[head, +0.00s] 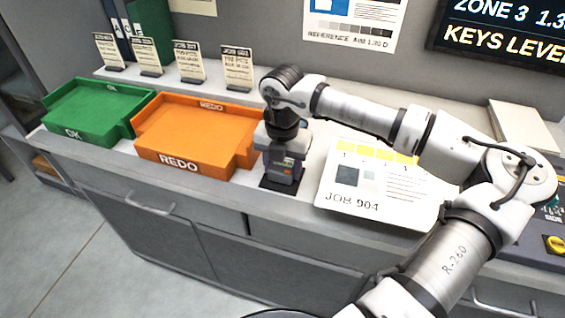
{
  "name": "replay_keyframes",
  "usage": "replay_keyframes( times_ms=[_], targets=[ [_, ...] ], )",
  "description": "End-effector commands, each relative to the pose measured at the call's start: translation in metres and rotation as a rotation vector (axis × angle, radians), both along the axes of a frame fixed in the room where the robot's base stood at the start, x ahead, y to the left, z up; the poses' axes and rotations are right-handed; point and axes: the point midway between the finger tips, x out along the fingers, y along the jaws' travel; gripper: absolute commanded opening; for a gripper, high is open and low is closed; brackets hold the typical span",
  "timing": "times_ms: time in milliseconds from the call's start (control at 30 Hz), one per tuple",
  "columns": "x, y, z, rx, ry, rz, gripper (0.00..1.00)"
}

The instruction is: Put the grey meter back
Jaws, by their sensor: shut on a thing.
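The grey meter (283,166) stands upright at the counter's front, just right of the orange REDO tray. A small coloured label shows on its front. A dark flat pad (270,185) shows under it; I cannot tell whether the meter touches the pad or is just above it. My gripper (284,140) points straight down over the meter and is shut on its upper part. The fingers hide the meter's top.
The orange REDO tray (180,165) is close on the left, with the green OK tray (90,136) beyond. A JOB 904 sheet (350,203) lies on the right. Several job cards stand behind the trays. A control panel (550,242) is at the far right.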

Motion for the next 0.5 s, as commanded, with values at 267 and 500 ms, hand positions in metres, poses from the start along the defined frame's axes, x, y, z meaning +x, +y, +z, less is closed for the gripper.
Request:
replay_keyframes(
  times_ms=[267,500],
  targets=[
    [0.0002,-0.0001,-0.0015,0.000,-0.001,0.000,0.28],
    [0.0003,-0.0002,-0.0036,-0.001,-0.001,0.000,0.64]
  ],
)
